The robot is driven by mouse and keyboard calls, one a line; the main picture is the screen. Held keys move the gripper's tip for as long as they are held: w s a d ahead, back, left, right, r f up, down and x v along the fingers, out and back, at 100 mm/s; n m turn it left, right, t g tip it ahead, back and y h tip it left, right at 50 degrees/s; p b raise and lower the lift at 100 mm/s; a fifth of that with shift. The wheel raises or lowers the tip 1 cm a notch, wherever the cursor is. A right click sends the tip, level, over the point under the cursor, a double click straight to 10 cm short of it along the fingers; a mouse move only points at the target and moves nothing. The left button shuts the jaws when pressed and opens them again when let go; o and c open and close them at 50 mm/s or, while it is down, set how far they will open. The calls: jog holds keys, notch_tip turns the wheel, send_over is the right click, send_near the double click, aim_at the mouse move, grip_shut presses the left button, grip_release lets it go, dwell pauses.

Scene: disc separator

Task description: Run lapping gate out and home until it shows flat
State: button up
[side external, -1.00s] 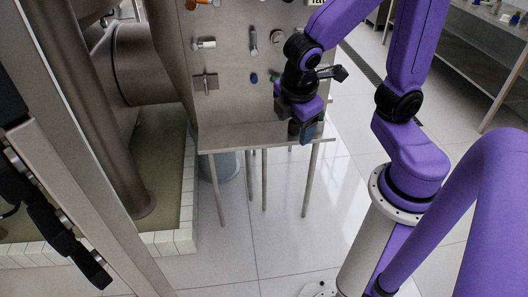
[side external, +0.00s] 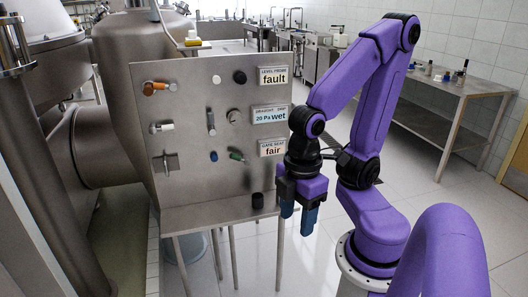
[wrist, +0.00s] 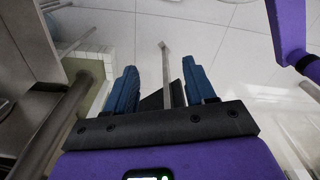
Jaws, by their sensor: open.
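The steel control panel (side external: 185,112) stands upright at centre in the side view. Its gate seat display (side external: 272,148) reads "fair". The panel carries an orange handle (side external: 158,87), a white handle (side external: 161,127), a metal T-shaped handle (side external: 166,163), an upright lever (side external: 211,122), a blue knob (side external: 214,156) and a green handle (side external: 237,154). I cannot tell which control works the lapping gate. My gripper (side external: 298,212) is open and empty, pointing down to the right of the panel, apart from it. In the wrist view its blue fingers (wrist: 160,72) are spread.
Other displays read "fault" (side external: 274,77) and "wet" (side external: 271,115). A black cylinder (side external: 257,200) stands on the shelf (side external: 210,216) below the panel, left of my gripper. A steel vessel (side external: 120,80) stands at left. A bench (side external: 455,92) is behind at right; clear floor lies between.

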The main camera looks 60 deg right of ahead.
jog(key=shift+a, duration=0.1)
jog(key=shift+c, duration=0.5)
jog(key=w+a+f+m+t+y, duration=0.25)
jog(key=w+a+f, duration=0.2)
jog(key=w, duration=0.45)
jog(key=w+a+f+m+t+y, duration=0.2)
jog(key=w+a+f+m+t, duration=0.15)
jog(key=w+a, duration=0.45)
jog(key=m+t+h, duration=0.8)
jog(key=m+t, duration=0.1)
jog(key=t, duration=0.2)
send_near(167, 169)
jog(key=w, duration=0.2)
jog(key=w+d, duration=0.1)
jog(key=w, duration=0.5)
jog(key=shift+d+f, duration=0.3)
jog(key=shift+f, duration=0.05)
